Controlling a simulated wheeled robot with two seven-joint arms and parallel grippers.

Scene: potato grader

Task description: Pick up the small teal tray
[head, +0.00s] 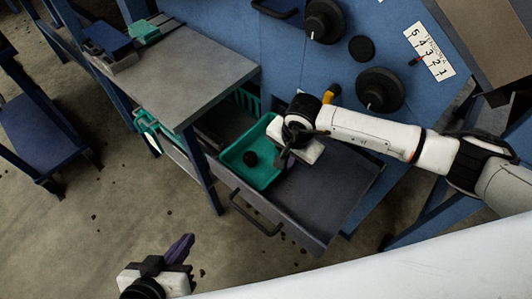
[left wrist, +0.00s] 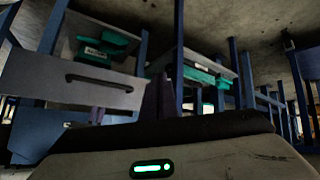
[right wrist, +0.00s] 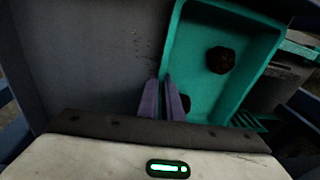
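The small teal tray (head: 238,152) lies in an open grey drawer, with a dark lump (head: 250,158) inside. In the right wrist view the tray (right wrist: 205,100) fills the upper right, with one dark lump (right wrist: 221,60) in clear sight and another partly behind a finger. My right gripper (head: 284,160) is at the tray's right-hand wall, one purple finger outside and one inside. Its fingers (right wrist: 163,98) are close together on the wall. My left gripper (head: 181,249) is low in the head view, away from the drawer, its fingers (left wrist: 160,97) together and empty.
The drawer (head: 325,190) has bare floor to the right of the tray and a dark handle (head: 255,214) in front. A grey tabletop (head: 185,75) stands at the left, with a teal item (head: 145,31) on it. Blue panel with black knobs (head: 380,90) is behind.

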